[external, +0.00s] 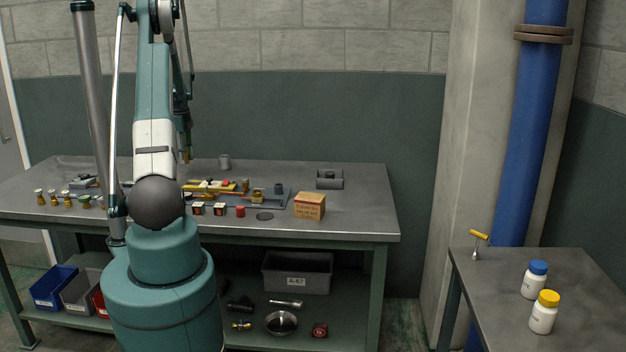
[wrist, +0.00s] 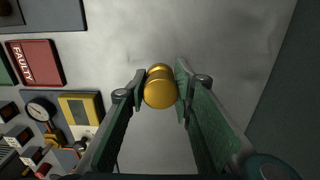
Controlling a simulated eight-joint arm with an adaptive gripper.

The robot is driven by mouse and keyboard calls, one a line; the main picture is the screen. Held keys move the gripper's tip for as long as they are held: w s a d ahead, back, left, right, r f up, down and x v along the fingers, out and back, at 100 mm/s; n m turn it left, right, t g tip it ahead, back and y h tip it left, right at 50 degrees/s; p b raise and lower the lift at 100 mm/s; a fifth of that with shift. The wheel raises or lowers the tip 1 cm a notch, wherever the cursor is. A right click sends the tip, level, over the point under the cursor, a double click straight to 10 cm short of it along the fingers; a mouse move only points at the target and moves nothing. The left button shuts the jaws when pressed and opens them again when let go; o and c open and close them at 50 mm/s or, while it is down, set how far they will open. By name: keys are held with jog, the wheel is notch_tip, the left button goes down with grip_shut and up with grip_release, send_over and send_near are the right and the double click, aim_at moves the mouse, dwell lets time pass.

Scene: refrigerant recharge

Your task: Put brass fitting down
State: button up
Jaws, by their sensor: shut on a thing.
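The brass fitting (wrist: 160,92) is a short, gold-coloured rounded cylinder in the wrist view, seen nearly end-on. My gripper (wrist: 157,88) is shut on it, with one green finger on each side. Bare grey tabletop lies behind the fitting; I cannot tell its exact height above the table. In the external view my arm reaches over the workbench (external: 350,212), and its own links hide most of the gripper.
In the wrist view a red tray marked FAULTY (wrist: 36,62), a dial gauge (wrist: 42,109) and a yellow device (wrist: 80,108) lie at left. The tabletop around the fitting is clear. A cardboard box (external: 309,206) and a grey holder (external: 329,180) stand on the bench's right half.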

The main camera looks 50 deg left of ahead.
aim_at(187, 175)
jog(key=shift+f, duration=0.95)
jog(key=shift+f, duration=0.1)
jog(key=shift+f, duration=1.75)
jog(key=shift+f, duration=0.15)
jog(key=o, duration=1)
jog(key=shift+r, duration=0.2)
notch_tip(187, 175, up, 12)
jog(key=shift+f, duration=0.1)
